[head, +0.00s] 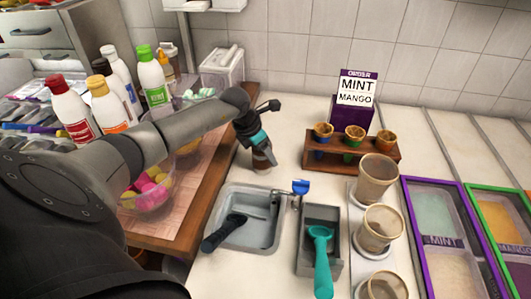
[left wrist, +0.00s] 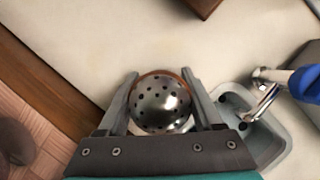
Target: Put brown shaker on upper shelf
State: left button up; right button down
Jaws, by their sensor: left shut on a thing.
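The brown shaker (head: 262,161) stands at or just above the white counter behind the small sink, below my left gripper (head: 259,146). In the left wrist view the shaker (left wrist: 160,103) shows its round metal top with holes and a thin brown edge. The fingers of my left gripper (left wrist: 163,107) lie on both sides of it and are shut on it. I cannot tell whether its base touches the counter. A white shelf (head: 205,5) shows in part at the top of the head view; its upper parts are cut off. My right gripper is not in view.
The sink (head: 243,220) with a blue tap (head: 300,187) lies close in front of the shaker. A wooden cone stand (head: 330,152) stands to the right. Bottles (head: 152,75) and a white container (head: 222,68) stand at the left back. Counter behind the shaker is clear.

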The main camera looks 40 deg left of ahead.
pick_arm(q)
jog(key=o, duration=1.5)
jog(key=shift+f, duration=0.1)
